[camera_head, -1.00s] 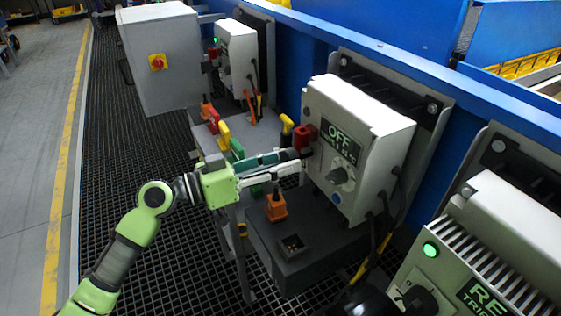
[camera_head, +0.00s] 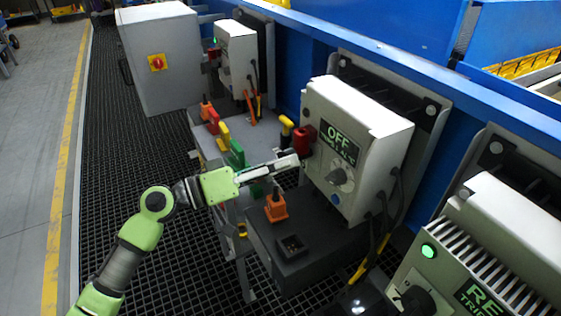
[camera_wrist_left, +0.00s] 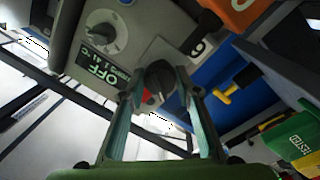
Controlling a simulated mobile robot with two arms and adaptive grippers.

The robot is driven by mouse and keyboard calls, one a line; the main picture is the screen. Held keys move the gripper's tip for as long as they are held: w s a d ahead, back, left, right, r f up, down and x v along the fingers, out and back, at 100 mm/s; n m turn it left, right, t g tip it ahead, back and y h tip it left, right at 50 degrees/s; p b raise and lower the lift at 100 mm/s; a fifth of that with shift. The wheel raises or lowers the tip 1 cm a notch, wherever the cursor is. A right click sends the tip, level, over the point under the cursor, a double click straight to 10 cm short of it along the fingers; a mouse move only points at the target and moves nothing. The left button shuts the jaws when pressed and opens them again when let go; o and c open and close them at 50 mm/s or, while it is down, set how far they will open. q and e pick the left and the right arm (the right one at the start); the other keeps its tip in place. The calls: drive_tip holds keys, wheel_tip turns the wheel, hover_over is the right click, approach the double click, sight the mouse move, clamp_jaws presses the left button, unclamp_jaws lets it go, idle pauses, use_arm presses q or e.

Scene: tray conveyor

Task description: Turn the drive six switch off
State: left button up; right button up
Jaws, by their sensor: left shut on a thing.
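A pale grey drive box (camera_head: 385,137) stands on the blue frame, its display (camera_head: 340,143) reading OFF; a grey round knob (camera_head: 338,177) sits below it. The display (camera_wrist_left: 98,70) and round knob (camera_wrist_left: 101,30) also show in the left wrist view. My left gripper (camera_head: 297,160) reaches the box's left side. In the left wrist view, its teal fingers (camera_wrist_left: 162,100) are shut on a dark switch knob (camera_wrist_left: 160,76), with a bit of red beside it. My right gripper does not show.
A red plug (camera_head: 303,139) and a yellow-topped one (camera_head: 287,126) are beside the box's left edge. An orange block (camera_head: 276,207) stands on the dark ledge below. Another drive (camera_head: 515,225) with a lit green lamp is at lower right. A grey cabinet (camera_head: 165,75) stands behind.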

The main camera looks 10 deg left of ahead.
use_arm(q)
drive_tip(key=shift+r+n, duration=0.1)
drive_tip(key=shift+n, duration=0.5)
drive_tip(key=n+p, duration=0.2)
drive_tip(key=n, duration=0.3)
drive_tip(key=shift+n+t+p, duration=0.3)
drive_tip(key=shift+n+t, duration=0.1)
drive_tip(key=shift+n, duration=0.4)
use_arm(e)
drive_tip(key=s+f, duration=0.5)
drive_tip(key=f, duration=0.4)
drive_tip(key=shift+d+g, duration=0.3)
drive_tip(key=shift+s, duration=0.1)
use_arm(q)
drive_tip(key=o, duration=1.1)
drive_tip(key=shift+s, duration=0.1)
drive_tip(key=r+v, duration=0.1)
drive_tip(key=v, duration=1.1)
drive_tip(key=shift+f, duration=0.5)
